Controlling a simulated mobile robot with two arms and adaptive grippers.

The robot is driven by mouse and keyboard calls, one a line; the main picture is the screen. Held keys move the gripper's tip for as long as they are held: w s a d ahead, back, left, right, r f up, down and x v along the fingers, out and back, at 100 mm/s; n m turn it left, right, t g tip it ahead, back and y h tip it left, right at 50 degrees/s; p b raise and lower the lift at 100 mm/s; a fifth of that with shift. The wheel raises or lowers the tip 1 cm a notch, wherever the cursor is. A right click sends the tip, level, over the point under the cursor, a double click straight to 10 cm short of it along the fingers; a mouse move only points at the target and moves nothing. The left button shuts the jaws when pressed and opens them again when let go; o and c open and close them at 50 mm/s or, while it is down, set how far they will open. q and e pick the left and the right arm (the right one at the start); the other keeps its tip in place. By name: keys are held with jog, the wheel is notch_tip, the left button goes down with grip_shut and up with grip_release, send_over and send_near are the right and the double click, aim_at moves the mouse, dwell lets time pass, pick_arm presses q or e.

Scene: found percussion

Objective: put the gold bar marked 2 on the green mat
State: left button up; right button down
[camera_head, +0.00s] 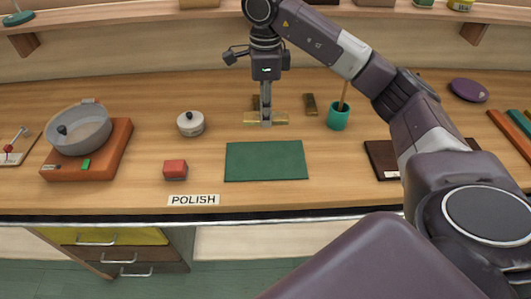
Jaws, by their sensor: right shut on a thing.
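My right gripper (265,121) reaches down from above, behind the green mat (266,161). It is shut on a gold bar (281,119) that lies crosswise between its fingers. The bar is just beyond the mat's far edge; I cannot tell whether it touches the table. A second gold bar (310,104) lies to the right, and a third (255,102) lies behind the gripper, partly hidden. Any number on the bars is too small to read. The mat is flat and bare. My left gripper is not in view.
A teal cup (338,117) with a stick stands right of the gripper.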

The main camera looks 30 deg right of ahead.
jog(key=p, duration=0.2)
send_over(265, 159)
notch_tip(265, 159, down, 11)
jog(key=shift+d+r, duration=0.1)
jog(key=shift+r, duration=0.05)
notch_tip(265, 159, down, 4)
jog(key=shift+f+p, duration=0.15)
jog(key=shift+p, duration=0.6)
jog(key=shift+f, duration=0.2)
jog(key=c, duration=1.5)
grip_release()
jog(key=shift+r, duration=0.15)
